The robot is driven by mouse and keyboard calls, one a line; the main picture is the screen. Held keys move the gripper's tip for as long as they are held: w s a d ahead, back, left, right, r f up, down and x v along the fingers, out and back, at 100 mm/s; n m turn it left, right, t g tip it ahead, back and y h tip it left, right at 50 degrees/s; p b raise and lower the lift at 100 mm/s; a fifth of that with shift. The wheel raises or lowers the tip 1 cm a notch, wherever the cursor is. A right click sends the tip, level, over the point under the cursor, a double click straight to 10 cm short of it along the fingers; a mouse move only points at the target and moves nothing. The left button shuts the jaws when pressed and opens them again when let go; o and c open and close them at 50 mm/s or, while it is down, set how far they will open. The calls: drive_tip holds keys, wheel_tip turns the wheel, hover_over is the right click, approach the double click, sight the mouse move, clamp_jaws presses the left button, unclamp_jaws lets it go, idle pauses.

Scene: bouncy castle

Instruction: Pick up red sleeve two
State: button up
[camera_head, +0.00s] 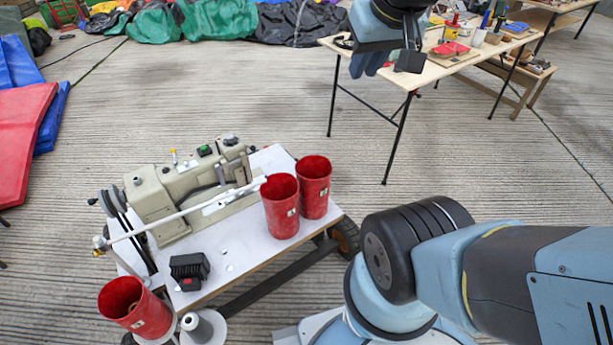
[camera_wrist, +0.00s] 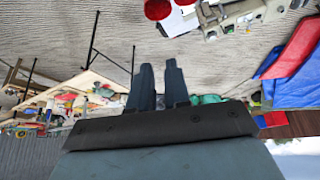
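Three red, open-topped, tapered sleeves show in the head view. One red sleeve (camera_head: 281,212) and another red sleeve (camera_head: 314,190) stand upright side by side at the right end of the white sewing-machine table (camera_head: 238,252). A third red sleeve (camera_head: 140,312) stands at the table's near left corner. I cannot tell which is number two. Two sleeves also show at the top edge of the wrist view (camera_wrist: 157,9). My gripper (camera_head: 368,65) is high up, well away from the sleeves. In the wrist view its two dark fingers (camera_wrist: 161,82) are slightly apart with nothing between them.
A beige sewing machine (camera_head: 172,198) with a white rod fills the table's back left. A black box (camera_head: 189,269) and a grey thread cone (camera_head: 197,328) are near its front. A workbench (camera_head: 440,70) with tools stands behind my gripper. Red and blue mats (camera_head: 22,130) lie left.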

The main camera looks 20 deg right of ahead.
drive_tip(key=w+a+f+n+g+y, duration=0.1)
drive_tip(key=w+f+n+g, duration=0.1)
drive_tip(key=w+f, duration=0.65)
drive_tip(key=w+a+f+n+g, duration=0.1)
drive_tip(key=w+a+f+n, duration=0.1)
drive_tip(key=w+f, duration=0.6)
drive_tip(key=w+f+n+g, duration=0.1)
drive_tip(key=w+f, duration=0.1)
drive_tip(key=f, duration=0.6)
drive_tip(key=w+f+n, duration=0.1)
drive_tip(key=w+f, duration=0.1)
drive_tip(key=f, duration=0.6)
drive_tip(key=w+f+n+g+h, duration=0.1)
drive_tip(key=w+f+n, duration=0.1)
drive_tip(key=f, duration=0.6)
drive_tip(key=shift+w+a+g, duration=0.3)
drive_tip(key=shift+w, duration=0.05)
hover_over(313, 189)
drive_tip(key=w+a, duration=0.2)
wheel_tip(313, 189, down, 8)
drive_tip(key=shift+s+a+r, duration=0.1)
wheel_tip(313, 189, down, 7)
drive_tip(key=shift+r, duration=0.1)
drive_tip(key=shift+c, duration=0.4)
clamp_jaws()
